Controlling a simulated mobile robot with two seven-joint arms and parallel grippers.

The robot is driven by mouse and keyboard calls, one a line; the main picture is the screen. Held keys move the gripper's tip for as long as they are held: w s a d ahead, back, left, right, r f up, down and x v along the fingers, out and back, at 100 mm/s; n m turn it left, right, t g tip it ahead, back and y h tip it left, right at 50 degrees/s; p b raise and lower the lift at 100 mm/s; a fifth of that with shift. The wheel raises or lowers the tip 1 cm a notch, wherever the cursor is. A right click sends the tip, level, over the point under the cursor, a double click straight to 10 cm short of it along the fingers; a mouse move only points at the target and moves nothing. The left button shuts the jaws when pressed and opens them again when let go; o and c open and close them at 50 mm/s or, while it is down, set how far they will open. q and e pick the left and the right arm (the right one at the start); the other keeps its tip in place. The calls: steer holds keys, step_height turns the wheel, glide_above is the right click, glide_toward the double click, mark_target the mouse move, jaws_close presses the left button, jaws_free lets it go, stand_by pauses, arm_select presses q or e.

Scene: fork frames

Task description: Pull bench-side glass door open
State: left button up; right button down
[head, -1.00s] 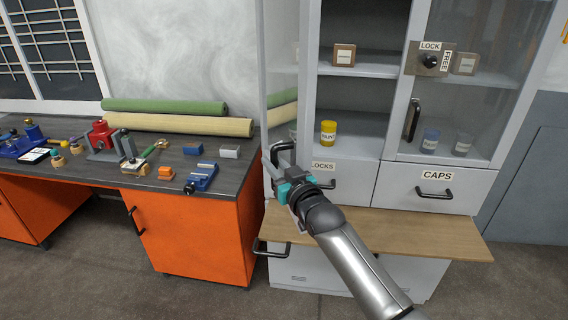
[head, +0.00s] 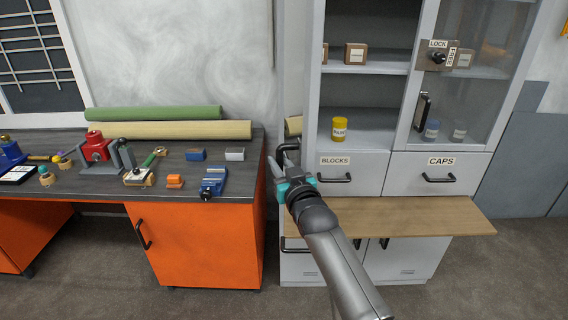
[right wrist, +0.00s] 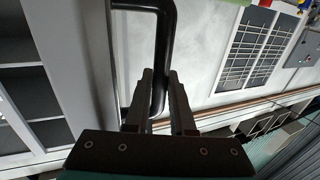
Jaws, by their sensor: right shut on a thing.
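The bench-side glass door (head: 279,70) stands swung out from the left side of the grey cabinet, seen nearly edge-on in the head view. Its black handle (head: 284,148) is near the door's lower front corner. My right gripper (head: 279,166) is at this handle. In the right wrist view my right gripper (right wrist: 160,92) has its two fingers shut around the lower part of the black bar handle (right wrist: 165,45). The fingers partly hide the handle's lower end. My left gripper is out of view.
The other glass door (head: 470,100) is closed, with a LOCK/FREE knob plate (head: 437,56). A wooden shelf board (head: 420,217) juts out below the BLOCKS and CAPS drawers. The workbench (head: 110,187) with tools and rolls stands close on the left.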

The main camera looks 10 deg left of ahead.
steer(key=shift+a+r, duration=0.1)
steer(key=shift+r, duration=0.05)
stand_by(0.3)
steer(key=c, duration=0.8)
jaws_free()
steer(key=shift+c, duration=0.2)
steer(key=shift+s+d, duration=0.35)
steer(key=shift+s, duration=0.2)
steer(key=p+v, duration=0.1)
steer(key=v, duration=1.3)
steer(key=shift+p, duration=0.3)
steer(key=shift+f, duration=0.2)
